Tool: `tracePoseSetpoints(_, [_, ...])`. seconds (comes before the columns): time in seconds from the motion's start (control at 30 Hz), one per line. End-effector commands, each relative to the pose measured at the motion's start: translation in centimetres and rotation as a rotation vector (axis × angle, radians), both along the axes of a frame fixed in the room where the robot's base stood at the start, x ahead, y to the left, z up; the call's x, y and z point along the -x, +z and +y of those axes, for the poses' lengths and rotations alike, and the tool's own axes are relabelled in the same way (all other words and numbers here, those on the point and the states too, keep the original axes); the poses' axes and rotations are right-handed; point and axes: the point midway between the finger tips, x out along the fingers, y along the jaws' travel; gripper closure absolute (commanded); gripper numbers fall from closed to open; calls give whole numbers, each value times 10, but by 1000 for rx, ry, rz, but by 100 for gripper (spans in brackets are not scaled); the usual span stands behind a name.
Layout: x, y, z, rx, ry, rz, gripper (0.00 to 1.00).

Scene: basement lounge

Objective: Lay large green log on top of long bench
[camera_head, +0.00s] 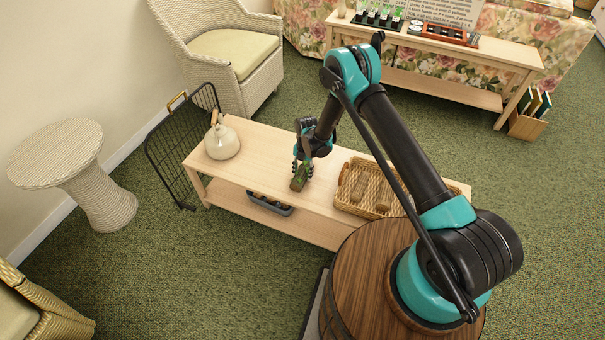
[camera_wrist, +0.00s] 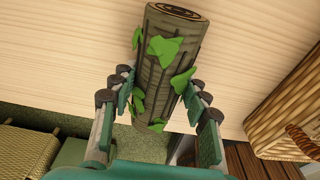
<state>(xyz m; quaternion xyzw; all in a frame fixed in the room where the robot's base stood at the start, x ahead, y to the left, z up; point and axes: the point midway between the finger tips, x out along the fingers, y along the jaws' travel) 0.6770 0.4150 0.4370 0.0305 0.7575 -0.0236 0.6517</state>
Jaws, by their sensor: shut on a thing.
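The large green log (camera_wrist: 162,70) is a grey-brown bark cylinder with green leaves and a ringed cut end. My gripper (camera_wrist: 158,95) is shut on it, with a finger on each side. In the head view the log (camera_head: 299,180) hangs below my gripper (camera_head: 302,165) over the front part of the long bench (camera_head: 262,146), a pale wooden bench with a lower shelf. The bench top (camera_wrist: 75,50) fills the back of the wrist view. I cannot tell whether the log touches the bench top.
A cream kettle (camera_head: 222,142) stands at the bench's left end. A wicker tray (camera_head: 345,197) holding log-like pieces is right of the log. A grey bin (camera_head: 270,206) sits on the lower shelf. A black wire screen (camera_head: 168,150) stands left. The bench top between kettle and log is clear.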

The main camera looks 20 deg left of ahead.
Motion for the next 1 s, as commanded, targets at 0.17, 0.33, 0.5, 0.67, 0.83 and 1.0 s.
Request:
tracePoseSetpoints(0.17, [0,-3,0,0,0,0,91])
tracePoseSetpoints(0.33, [0,-2,0,0,0,0,34])
tracePoseSetpoints(0.5, [0,-2,0,0,0,0,33])
tracePoseSetpoints(0.67, [0,-1,0,0,0,0,33])
tracePoseSetpoints(0.83, [-2,13,0,0,0,0,33])
tracePoseSetpoints(1.0, [-7,45,-1,0,-1,0,33])
